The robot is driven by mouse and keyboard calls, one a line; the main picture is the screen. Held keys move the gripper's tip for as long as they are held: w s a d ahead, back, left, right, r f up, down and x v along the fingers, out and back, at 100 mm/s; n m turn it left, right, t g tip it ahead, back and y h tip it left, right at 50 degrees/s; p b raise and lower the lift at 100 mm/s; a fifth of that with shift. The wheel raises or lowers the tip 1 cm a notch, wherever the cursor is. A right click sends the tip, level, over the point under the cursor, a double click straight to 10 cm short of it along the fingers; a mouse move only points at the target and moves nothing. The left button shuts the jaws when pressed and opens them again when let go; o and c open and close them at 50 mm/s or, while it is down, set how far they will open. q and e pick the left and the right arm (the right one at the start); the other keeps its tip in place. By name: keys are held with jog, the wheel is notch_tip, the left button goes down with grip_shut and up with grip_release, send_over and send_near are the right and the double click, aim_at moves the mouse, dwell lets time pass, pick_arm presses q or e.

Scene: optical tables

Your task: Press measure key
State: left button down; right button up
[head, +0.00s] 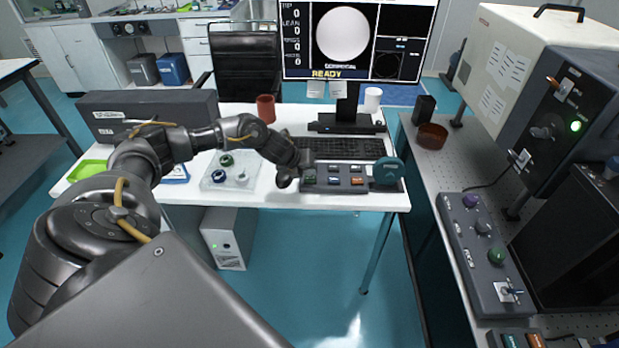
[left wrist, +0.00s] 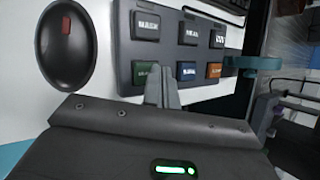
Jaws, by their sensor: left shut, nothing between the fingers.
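A dark key panel (head: 350,187) lies near the front edge of the white desk, below the keyboard. In the left wrist view the panel (left wrist: 176,50) has a top row of dark keys with small labels that are hard to read. Its lower row has a green key (left wrist: 146,76), a blue key (left wrist: 186,71) and an orange key (left wrist: 213,70). I cannot tell for sure which is the measure key. My left gripper (head: 306,170) is shut and empty at the panel's left end. Its fingertips (left wrist: 160,72) show between the green and blue keys; contact is unclear.
A black mouse (left wrist: 66,45) lies left of the panel, and a teal wheel (head: 388,171) stands at its right end. The keyboard (head: 340,148) and a monitor (head: 358,40) reading READY are behind. A clear tray (head: 231,172) sits to the left.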

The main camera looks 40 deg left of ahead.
aim_at(309, 180)
pick_arm(q)
jog(key=shift+f+b, duration=0.35)
jog(key=shift+f, duration=0.25)
dwell(0.7)
jog(key=shift+r, duration=0.1)
jog(key=shift+r+p, duration=0.7)
jog(key=shift+r, duration=0.05)
notch_tip(309, 180, up, 5)
jog(key=p, duration=0.4)
dwell(0.3)
dwell(0.8)
